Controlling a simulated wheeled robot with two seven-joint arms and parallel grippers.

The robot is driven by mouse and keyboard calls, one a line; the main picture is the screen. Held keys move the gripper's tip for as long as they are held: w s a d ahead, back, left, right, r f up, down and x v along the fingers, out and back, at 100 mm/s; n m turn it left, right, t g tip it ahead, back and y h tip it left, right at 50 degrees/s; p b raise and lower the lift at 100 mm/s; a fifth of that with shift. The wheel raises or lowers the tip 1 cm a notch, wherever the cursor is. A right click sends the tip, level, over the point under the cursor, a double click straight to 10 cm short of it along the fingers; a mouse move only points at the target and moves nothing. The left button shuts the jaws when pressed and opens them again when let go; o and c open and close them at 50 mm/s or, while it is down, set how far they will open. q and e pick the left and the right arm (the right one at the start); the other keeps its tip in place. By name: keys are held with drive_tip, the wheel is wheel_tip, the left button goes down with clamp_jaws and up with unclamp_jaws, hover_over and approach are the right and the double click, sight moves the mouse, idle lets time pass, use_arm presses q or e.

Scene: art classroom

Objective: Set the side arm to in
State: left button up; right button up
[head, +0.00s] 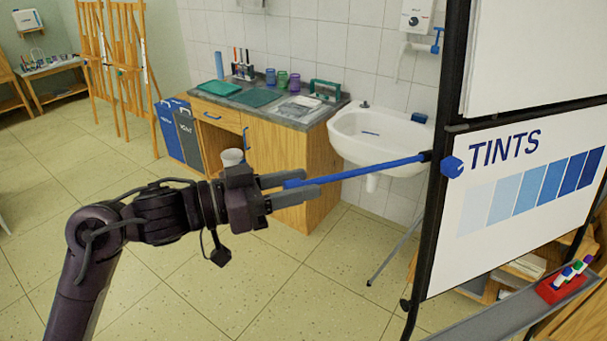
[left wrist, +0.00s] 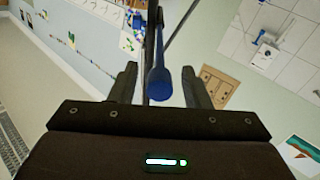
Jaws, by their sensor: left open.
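The side arm (head: 375,169) is a long blue rod. It sticks out to the left from the dark frame post of the board stand, nearly level, with a blue knob (head: 452,167) at its hinge by the post. My left gripper (head: 309,183) is open at the rod's free end, with one finger on each side of it. In the left wrist view the rod's rounded blue tip (left wrist: 159,84) lies between the two spread fingers, with a gap visible on both sides. My right gripper is in neither view.
The board with the TINTS chart (head: 510,230) stands at the right, with a marker tray (head: 500,312) below it. A white sink (head: 380,145) and a wooden counter cabinet (head: 290,150) are behind the rod. Blue and grey bins (head: 180,133) stand further left. The tiled floor in front is clear.

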use_arm(q)
drive_tip(key=shift+x, duration=0.95)
drive_tip(key=shift+a, duration=0.1)
drive_tip(key=c, duration=0.4)
clamp_jaws()
